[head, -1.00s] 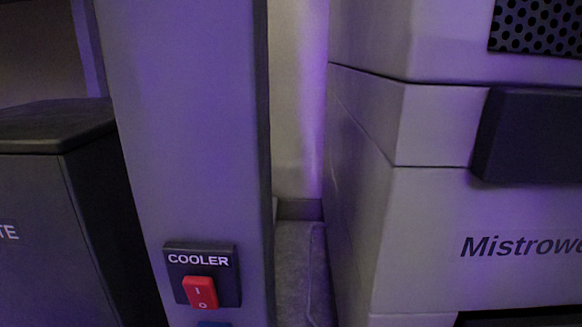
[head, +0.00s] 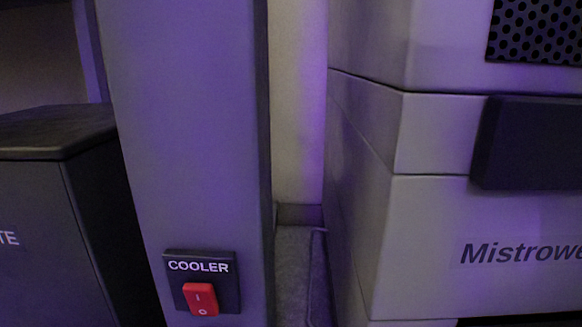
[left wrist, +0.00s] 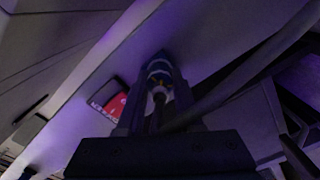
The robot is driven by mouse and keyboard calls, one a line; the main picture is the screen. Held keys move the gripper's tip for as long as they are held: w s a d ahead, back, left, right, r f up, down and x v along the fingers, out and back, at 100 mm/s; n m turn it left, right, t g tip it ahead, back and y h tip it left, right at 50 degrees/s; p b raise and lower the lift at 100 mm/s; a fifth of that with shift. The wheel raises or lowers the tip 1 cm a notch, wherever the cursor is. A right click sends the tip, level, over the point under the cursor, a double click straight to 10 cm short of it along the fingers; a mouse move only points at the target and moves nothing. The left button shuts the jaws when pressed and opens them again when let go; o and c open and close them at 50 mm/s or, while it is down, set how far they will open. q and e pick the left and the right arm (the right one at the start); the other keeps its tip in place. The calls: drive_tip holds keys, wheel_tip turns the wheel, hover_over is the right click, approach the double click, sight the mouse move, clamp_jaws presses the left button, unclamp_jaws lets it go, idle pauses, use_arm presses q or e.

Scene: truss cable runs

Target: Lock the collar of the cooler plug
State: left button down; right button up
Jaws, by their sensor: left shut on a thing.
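In the left wrist view my left gripper (left wrist: 158,80) has its two dark fingers on either side of a plug (left wrist: 158,97) and is shut on it. The plug sits under a bluish round part with a pale band (left wrist: 158,68); a small yellow mark shows near the join. The fingers hide the sides, so I cannot tell how the collar is turned. The cooler switch (left wrist: 114,106), red on a dark plate, is left of the fingers. In the head view the red switch (head: 201,299) sits under the COOLER label on a grey post. Neither gripper shows there.
The grey post (head: 190,130) stands between a dark box (head: 60,210) at left and a large grey machine (head: 470,240) at right. A narrow gap (head: 298,150) lies between post and machine. A thick dark cable-like shape (left wrist: 250,75) crosses right of my left gripper.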

use_arm(q)
drive_tip(key=shift+m, duration=0.9)
drive_tip(key=m, duration=0.2)
drive_tip(key=shift+m, duration=0.4)
drive_tip(key=shift+m+p, duration=0.35)
drive_tip(key=shift+m, duration=0.05)
drive_tip(key=shift+f+m, duration=0.1)
drive_tip(key=shift+m, duration=0.9)
drive_tip(key=m, duration=0.2)
drive_tip(key=shift+m, duration=0.4)
